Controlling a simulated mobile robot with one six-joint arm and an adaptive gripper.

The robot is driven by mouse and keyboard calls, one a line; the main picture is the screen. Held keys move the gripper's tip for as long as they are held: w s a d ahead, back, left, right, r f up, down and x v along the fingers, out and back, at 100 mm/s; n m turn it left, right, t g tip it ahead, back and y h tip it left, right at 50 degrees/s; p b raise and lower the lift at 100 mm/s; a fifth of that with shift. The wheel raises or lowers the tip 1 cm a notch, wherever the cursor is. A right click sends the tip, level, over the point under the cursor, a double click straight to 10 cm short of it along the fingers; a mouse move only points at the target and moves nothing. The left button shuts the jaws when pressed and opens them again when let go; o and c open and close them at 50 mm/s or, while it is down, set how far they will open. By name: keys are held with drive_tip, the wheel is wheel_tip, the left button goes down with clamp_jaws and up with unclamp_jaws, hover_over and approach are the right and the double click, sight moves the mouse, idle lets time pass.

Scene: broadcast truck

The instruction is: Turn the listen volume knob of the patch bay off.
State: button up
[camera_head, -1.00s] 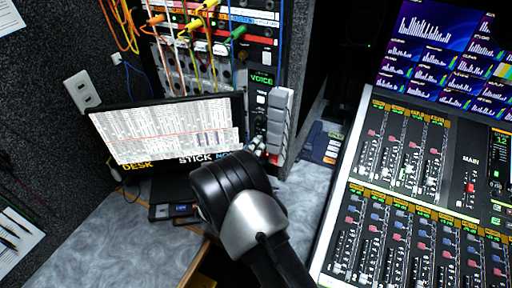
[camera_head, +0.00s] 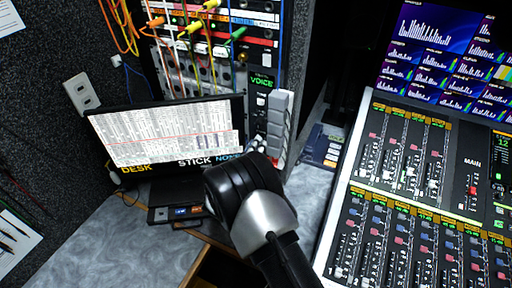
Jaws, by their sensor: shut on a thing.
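The patch bay (camera_head: 205,60) stands in the rack at the back, with coloured cables plugged into it. Its right-hand strip has a lit green VOICE display (camera_head: 262,83) and small controls below it. My gripper (camera_head: 259,144) is at the lower part of this strip, right of the laptop-like screen. My dark wrist and silver arm link cover most of it. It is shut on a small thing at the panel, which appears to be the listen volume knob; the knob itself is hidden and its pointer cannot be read.
A tilted screen (camera_head: 165,133) with a white list stands close left of my gripper. A pale grey upright block (camera_head: 282,118) is close on the right. A mixing console (camera_head: 400,190) fills the right side. Grey desk surface (camera_head: 95,245) is clear at lower left.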

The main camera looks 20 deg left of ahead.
clamp_jaws()
drive_tip(key=shift+n, duration=0.4)
drive_tip(key=m+p, duration=0.4)
drive_tip(key=m, duration=2.2)
drive_tip(key=shift+d+f+m, duration=0.1)
drive_tip(key=shift+m, duration=0.3)
idle(1.4)
idle(0.5)
